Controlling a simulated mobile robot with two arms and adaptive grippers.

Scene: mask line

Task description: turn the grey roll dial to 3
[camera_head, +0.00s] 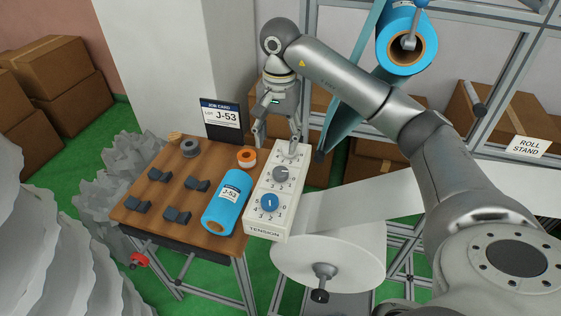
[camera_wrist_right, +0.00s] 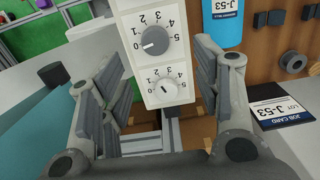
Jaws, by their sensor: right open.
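The white tension box (camera_head: 265,232) stands at the right edge of the wooden table and carries three dials in a row. The grey dial (camera_head: 280,174) is the middle one; it also shows in the wrist view (camera_wrist_right: 155,41), where its pointer mark appears turned toward 0. A blue dial (camera_head: 269,202) is at the near end, and a white dial (camera_wrist_right: 164,88) is at the far end. My right gripper (camera_head: 276,140) is open and empty above the far end of the box, with its fingers on either side of the box in the wrist view (camera_wrist_right: 158,72). My left gripper is not in view.
A blue roll (camera_head: 226,203) lies on the table (camera_head: 150,215) beside the box. An orange-and-white tape roll (camera_head: 247,158), a grey ring (camera_head: 190,148) and several dark blocks are also there. The job card (camera_head: 221,117) stands behind. A large white roll (camera_head: 335,262) is at the right.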

